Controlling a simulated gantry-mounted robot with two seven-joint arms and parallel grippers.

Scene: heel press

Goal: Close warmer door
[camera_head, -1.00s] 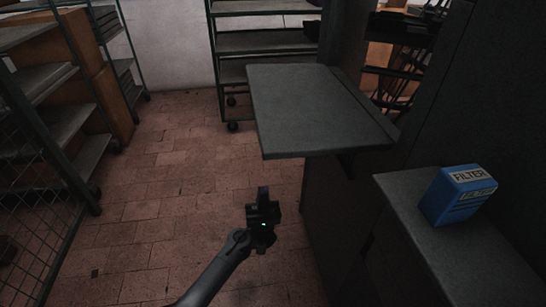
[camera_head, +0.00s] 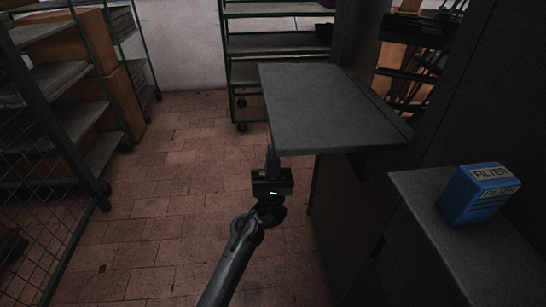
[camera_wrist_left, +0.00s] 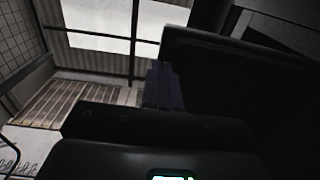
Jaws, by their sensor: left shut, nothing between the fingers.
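The warmer door (camera_head: 335,108) is a flat dark grey panel that stands out level from the tall dark cabinet on the right. It is open, folded down. My left gripper (camera_head: 272,160) is shut and empty. Its fingertips are by the door's near left corner, seemingly below the panel; I cannot tell whether they touch it. In the left wrist view the shut fingers (camera_wrist_left: 163,88) point up beside a dark slab (camera_wrist_left: 235,65), which looks like the door's underside. My right gripper is not in view.
A blue filter box (camera_head: 479,194) stands on a grey counter (camera_head: 440,235) at the right. Wheeled shelf racks stand at the left (camera_head: 60,120) and at the back (camera_head: 275,45). The tiled floor (camera_head: 165,205) between them is clear.

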